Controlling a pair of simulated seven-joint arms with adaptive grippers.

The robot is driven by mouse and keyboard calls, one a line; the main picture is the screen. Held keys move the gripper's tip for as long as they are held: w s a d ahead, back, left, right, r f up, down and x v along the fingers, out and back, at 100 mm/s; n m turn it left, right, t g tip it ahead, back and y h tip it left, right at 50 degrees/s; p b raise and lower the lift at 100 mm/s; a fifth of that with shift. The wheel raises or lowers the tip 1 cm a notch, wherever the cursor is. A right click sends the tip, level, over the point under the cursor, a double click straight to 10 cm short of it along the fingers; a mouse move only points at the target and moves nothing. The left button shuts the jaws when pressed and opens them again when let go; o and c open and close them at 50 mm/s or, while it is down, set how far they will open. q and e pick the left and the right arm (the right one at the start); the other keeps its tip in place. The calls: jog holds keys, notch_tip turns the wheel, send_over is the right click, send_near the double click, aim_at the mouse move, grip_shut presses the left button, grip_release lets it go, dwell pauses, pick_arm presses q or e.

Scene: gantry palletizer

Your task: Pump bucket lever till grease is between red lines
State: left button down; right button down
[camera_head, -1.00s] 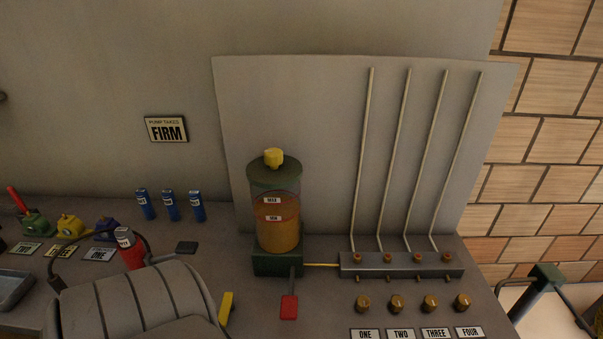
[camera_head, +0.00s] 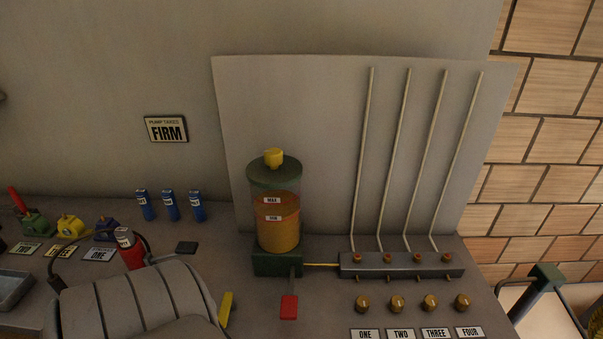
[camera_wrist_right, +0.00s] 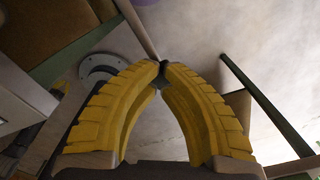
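A clear grease reservoir (camera_head: 277,232) with a green lid and yellow cap stands on a dark green base (camera_head: 277,263). Orange grease fills it to about the MAX label (camera_head: 272,200), above the MIN label (camera_head: 272,218). A lever with a red handle (camera_head: 289,307) sticks out from the base toward the front; no gripper touches it. In the right wrist view my right gripper (camera_wrist_right: 161,70) has its yellow fingertips together, with nothing seen between them. A yellow piece (camera_head: 226,309) shows beside a large grey ribbed shape at bottom left; I cannot tell whether it belongs to my left gripper.
A manifold block (camera_head: 402,265) with several upright pipes and brass knobs (camera_head: 396,303) stands right of the reservoir. Blue cartridges (camera_head: 170,206) and a red canister (camera_head: 130,248) with a black hose are at left.

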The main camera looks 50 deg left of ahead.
notch_tip(320, 180, up, 10)
dwell(1.0)
dwell(0.6)
jog(key=shift+r, duration=2.45)
